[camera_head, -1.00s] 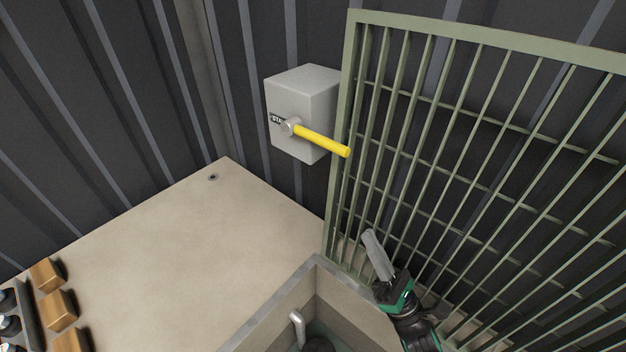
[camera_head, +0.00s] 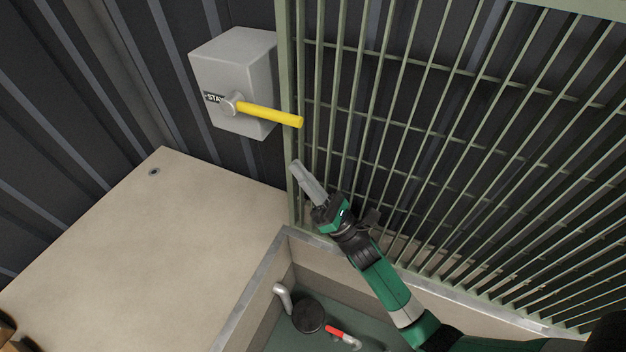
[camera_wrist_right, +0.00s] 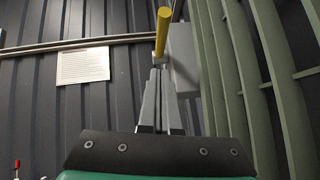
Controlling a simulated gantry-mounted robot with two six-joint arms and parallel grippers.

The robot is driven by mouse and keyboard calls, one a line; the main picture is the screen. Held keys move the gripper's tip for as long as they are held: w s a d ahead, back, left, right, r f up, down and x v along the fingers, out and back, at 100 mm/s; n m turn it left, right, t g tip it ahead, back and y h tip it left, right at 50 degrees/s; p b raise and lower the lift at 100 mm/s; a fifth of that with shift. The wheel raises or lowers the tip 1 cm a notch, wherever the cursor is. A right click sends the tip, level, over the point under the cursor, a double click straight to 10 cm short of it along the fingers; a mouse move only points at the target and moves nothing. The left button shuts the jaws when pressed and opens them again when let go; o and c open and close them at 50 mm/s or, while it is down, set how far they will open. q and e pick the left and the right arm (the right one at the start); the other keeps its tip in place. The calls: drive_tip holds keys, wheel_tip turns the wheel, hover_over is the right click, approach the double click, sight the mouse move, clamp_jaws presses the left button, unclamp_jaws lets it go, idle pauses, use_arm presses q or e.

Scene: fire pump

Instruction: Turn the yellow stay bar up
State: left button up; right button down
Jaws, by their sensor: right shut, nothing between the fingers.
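The yellow stay bar (camera_head: 272,115) sticks out from a round grey hub on the front of a grey box (camera_head: 236,75) marked "STAY". In the head view it points right and slightly down, its end in front of the grating's edge. My right gripper (camera_head: 297,167) is shut and empty, below the bar's free end and apart from it in the head view. In the right wrist view the bar (camera_wrist_right: 163,32) shows beyond the shut fingertips (camera_wrist_right: 158,72). I cannot tell the exact gap between them. My left gripper is out of view.
A green grating (camera_head: 420,140) stands upright right of the box, close beside my right arm. Below is an open pit (camera_head: 255,315) with a red-handled valve (camera_head: 338,332). A beige floor slab (camera_head: 150,240) lies clear at left. A white notice (camera_wrist_right: 83,65) hangs on the wall.

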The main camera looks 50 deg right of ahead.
sight(265, 113)
drive_tip(key=w+r+p, duration=0.3)
drive_tip(key=r, duration=0.3)
drive_tip(key=shift+d+r, duration=0.35)
